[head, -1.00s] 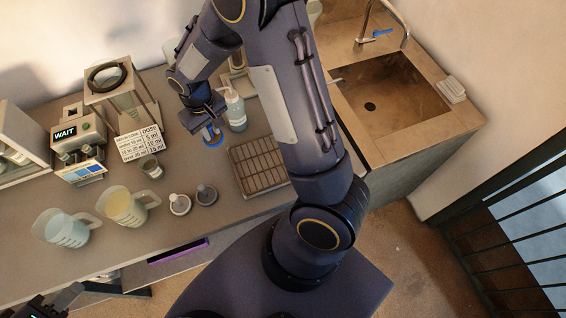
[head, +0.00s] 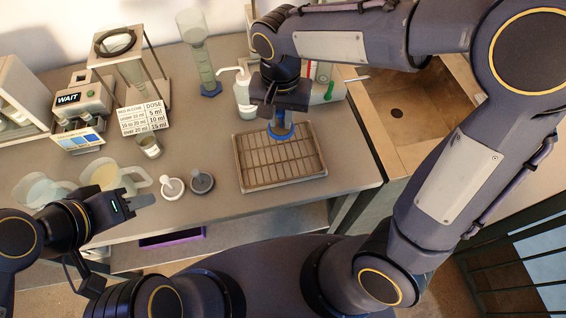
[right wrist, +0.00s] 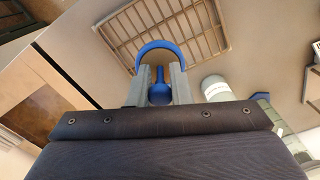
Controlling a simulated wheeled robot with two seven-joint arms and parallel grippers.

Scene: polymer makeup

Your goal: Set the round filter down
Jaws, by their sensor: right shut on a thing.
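The blue round filter (head: 281,133) is between the fingers of my right gripper (head: 283,118), which is shut on it. In the right wrist view, its blue rim (right wrist: 158,48) and a blue knob show between the two grey fingers (right wrist: 154,88). The head view shows the filter over the back part of the slatted rack (head: 255,178); I cannot tell whether it touches the rack. The rack also shows in the right wrist view (right wrist: 124,38), beyond the filter. My left gripper (head: 140,202) is at the lower left, near the counter's front edge; its finger opening is unclear.
A white pump bottle (head: 243,98) stands just behind the rack, and a tall cylinder (head: 199,65) is further back. A white stopper-like piece (head: 172,188) and a grey one (head: 202,182) are left of the rack. Jugs (head: 108,178) stand further left; the sink (head: 392,128) is at right.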

